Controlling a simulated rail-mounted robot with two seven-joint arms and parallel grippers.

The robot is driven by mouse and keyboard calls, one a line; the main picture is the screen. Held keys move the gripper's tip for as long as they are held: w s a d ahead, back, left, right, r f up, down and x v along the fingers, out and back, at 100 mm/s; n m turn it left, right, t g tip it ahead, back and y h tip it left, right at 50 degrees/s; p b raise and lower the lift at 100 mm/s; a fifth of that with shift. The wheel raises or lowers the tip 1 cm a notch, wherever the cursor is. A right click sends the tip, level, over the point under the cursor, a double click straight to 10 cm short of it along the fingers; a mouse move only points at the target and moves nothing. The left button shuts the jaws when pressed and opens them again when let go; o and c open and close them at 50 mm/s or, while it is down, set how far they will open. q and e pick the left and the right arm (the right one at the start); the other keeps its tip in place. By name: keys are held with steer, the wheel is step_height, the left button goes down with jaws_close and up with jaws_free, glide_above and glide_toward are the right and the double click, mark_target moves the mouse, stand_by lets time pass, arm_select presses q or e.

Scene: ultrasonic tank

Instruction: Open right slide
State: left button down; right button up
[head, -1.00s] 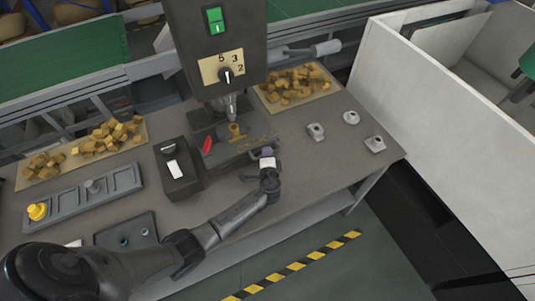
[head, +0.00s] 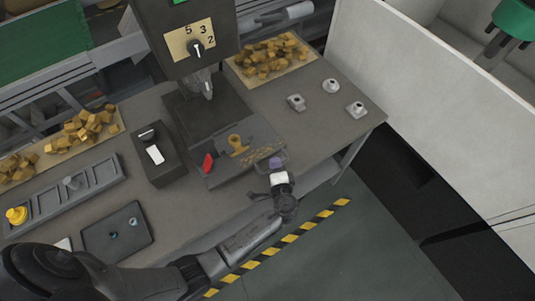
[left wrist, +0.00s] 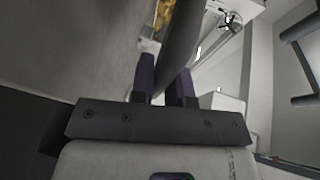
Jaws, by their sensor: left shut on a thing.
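The slide (head: 222,172) is a dark flat plate under the machine's vertical spindle (head: 206,88), with a brass-coloured fixture (head: 239,145) on top. The plate reaches out from the machine base (head: 190,110) toward the table's front edge, and the fixture sits forward of the spindle tip. My left gripper (head: 276,163) is at the plate's front right edge. In the left wrist view its purple fingers (left wrist: 165,82) are shut on a dark bar (left wrist: 180,45), which looks like the slide's handle. The gripper hides the handle in the head view. My right gripper is out of view.
A grey tray (head: 70,190) lies farther left. Brass pieces (head: 268,58) and several small grey parts (head: 331,86) lie to the right. Floor beyond the front edge is clear.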

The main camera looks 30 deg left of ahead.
arm_select(q)
steer(key=shift+s+d, duration=0.25)
steer(key=shift+d, duration=0.35)
steer(key=shift+s+d, duration=0.25)
steer(key=shift+d, duration=0.3)
steer(key=shift+a, duration=0.1)
steer(key=c, duration=1.5)
jaws_free()
steer(key=o, duration=0.3)
steer(key=shift+w+a, duration=0.1)
steer(key=shift+o, duration=0.5)
